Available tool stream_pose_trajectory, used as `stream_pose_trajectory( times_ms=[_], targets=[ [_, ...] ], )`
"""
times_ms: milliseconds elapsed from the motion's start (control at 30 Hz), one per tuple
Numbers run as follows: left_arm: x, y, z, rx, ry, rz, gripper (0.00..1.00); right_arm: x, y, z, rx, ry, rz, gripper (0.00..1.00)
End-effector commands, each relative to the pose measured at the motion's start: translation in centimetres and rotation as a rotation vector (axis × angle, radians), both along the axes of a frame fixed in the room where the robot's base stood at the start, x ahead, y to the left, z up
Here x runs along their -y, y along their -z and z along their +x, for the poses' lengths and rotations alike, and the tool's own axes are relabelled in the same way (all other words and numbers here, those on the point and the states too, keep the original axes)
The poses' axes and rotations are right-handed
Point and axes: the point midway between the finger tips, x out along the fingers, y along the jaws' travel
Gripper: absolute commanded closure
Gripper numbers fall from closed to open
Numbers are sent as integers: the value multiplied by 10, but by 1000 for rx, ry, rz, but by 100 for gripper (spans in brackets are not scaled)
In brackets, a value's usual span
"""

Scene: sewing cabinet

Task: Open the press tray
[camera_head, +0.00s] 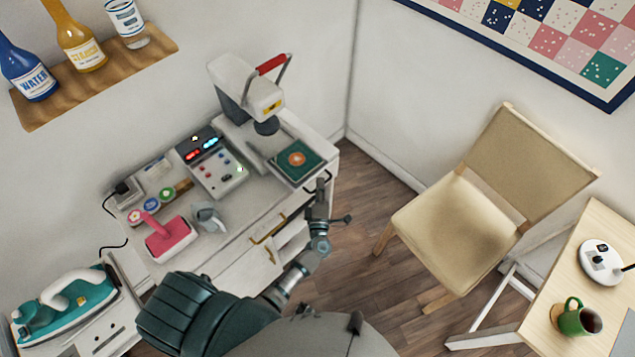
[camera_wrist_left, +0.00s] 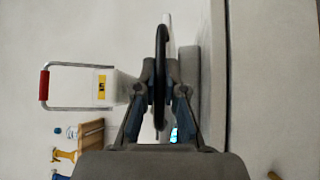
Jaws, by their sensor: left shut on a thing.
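The heat press (camera_head: 245,88), white with a red lever grip, stands at the far right end of the white cabinet. Its press tray (camera_head: 279,175) carries a dark green pad with an orange round mark. A dark handle (camera_head: 322,177) is on the tray's front side. My left gripper (camera_head: 318,190) is at this handle. In the left wrist view the black handle (camera_wrist_left: 161,105) runs between the two fingers of the left gripper (camera_wrist_left: 161,70), which are shut on it. The press (camera_wrist_left: 88,87) also shows there. My right gripper is not in view.
A control box (camera_head: 222,175) with lit displays stands left of the press. A pink stamp (camera_head: 168,238) and a teal iron (camera_head: 68,303) are farther left. A chair (camera_head: 465,210) stands right of the cabinet, with open floor between them.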

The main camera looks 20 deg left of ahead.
Motion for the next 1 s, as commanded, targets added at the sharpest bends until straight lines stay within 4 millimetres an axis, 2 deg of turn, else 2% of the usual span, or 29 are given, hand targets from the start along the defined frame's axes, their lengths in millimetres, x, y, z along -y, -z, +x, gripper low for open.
stream_pose_trajectory(
  times_ms=[67, 100, 200, 567, 667, 1000],
  targets=[
    [-1, 5, -2, -9, -1, -1, 100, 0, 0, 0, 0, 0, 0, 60],
    [-1, 5, -2, -9, -2, -1, 89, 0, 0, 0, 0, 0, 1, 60],
    [-1, 5, -2, -10, -2, 0, 65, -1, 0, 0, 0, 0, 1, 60],
    [2, 3, -4, -5, -1, 1, 65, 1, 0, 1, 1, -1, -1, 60],
    [7, 5, -16, -6, 0, 2, 65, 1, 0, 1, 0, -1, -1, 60],
    [33, 16, -84, -10, -1, 0, 65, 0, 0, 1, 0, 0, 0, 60]
  ],
)
